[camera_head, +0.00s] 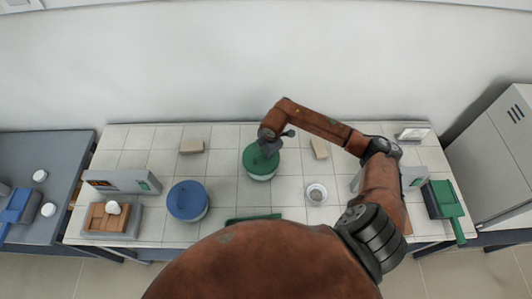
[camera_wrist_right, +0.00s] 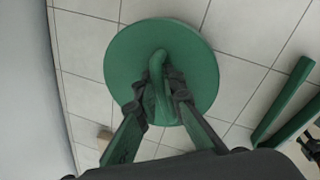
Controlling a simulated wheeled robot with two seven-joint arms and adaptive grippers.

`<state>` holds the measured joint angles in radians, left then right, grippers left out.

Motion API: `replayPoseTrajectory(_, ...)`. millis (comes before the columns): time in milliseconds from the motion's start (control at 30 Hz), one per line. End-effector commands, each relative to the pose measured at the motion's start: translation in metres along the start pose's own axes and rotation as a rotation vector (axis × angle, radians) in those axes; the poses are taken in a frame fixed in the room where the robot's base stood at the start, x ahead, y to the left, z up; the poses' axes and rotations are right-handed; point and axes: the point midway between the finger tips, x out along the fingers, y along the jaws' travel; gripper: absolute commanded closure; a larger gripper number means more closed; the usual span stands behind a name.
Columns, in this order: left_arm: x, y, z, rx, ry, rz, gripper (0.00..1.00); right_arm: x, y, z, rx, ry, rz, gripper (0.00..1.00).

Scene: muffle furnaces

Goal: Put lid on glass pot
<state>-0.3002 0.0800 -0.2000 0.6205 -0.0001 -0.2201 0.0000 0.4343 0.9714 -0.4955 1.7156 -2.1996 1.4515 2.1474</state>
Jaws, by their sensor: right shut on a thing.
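A round green lid (camera_head: 256,157) with a loop handle is over a pale glass pot (camera_head: 262,177) near the middle of the tiled table. The lid also shows in the wrist view (camera_wrist_right: 203,62) and hides the pot there. My right gripper (camera_head: 268,146) is above the lid, its fingers shut on the handle from both sides; the wrist view shows this grip (camera_wrist_right: 162,88). The lid looks centred and about level on the pot, but I cannot tell whether it rests fully on the rim. My left gripper is not in view.
A blue-lidded pot (camera_head: 188,199) stands left of the glass pot. A small white dish (camera_head: 316,193) is to the right. Two beige blocks (camera_head: 191,147) (camera_head: 319,148) lie towards the back. A green tool (camera_head: 240,219) lies at the front, partly hidden. Grey furnaces (camera_head: 125,180) (camera_head: 414,177) stand at both ends.

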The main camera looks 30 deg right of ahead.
Motion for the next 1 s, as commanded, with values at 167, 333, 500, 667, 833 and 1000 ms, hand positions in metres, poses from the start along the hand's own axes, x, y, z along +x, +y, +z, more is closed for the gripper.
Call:
replayPoseTrajectory(167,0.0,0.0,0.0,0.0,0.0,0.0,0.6,0.001,0.0,0.0,0.0,0.0,-0.001,1.0)
replayPoseTrajectory(333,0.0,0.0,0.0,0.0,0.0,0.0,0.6,0.001,0.0,0.0,0.0,0.0,-0.001,0.83)
replayPoseTrajectory(500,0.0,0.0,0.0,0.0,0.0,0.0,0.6,0.0,0.0,0.0,0.0,0.0,-0.001,0.71)
replayPoseTrajectory(667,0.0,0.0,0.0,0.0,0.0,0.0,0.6,0.0,0.0,0.0,0.0,0.0,-0.001,0.71)
replayPoseTrajectory(833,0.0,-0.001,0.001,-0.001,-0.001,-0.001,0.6,-0.003,0.0,0.0,0.0,-0.001,-0.001,0.71)
replayPoseTrajectory(1000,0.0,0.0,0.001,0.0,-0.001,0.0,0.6,-0.026,0.001,0.0,-0.001,-0.001,0.003,0.71)
